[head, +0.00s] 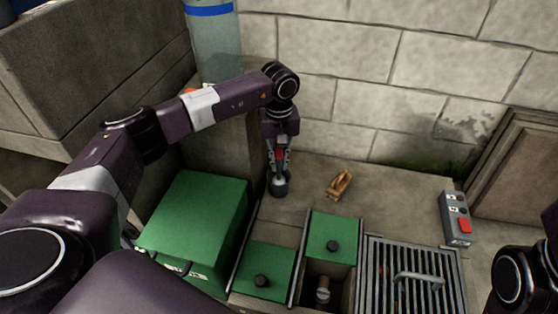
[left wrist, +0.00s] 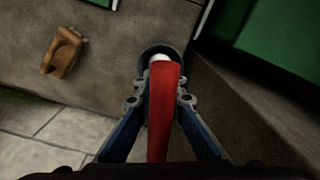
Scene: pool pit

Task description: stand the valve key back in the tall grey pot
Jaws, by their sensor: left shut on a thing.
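The valve key shows as a red bar (left wrist: 164,105) in the left wrist view, with a pale end at the pot's mouth. My left gripper (head: 279,158) points down and is shut on the red valve key (head: 279,154). The grey pot (head: 278,188) stands on the ledge directly below my left gripper. Its round dark rim (left wrist: 146,54) surrounds the key's pale end in the left wrist view. How deep the key's end sits in the pot, or whether it is only above it, I cannot tell. My right gripper is out of view.
A brown wooden object (head: 339,184) lies right of the pot. Green box (head: 195,225), green lids (head: 264,270) and (head: 333,238), an open pit with a valve (head: 322,290), and a metal grate (head: 385,285) lie in front. A grey control box with red button (head: 457,218) is right.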

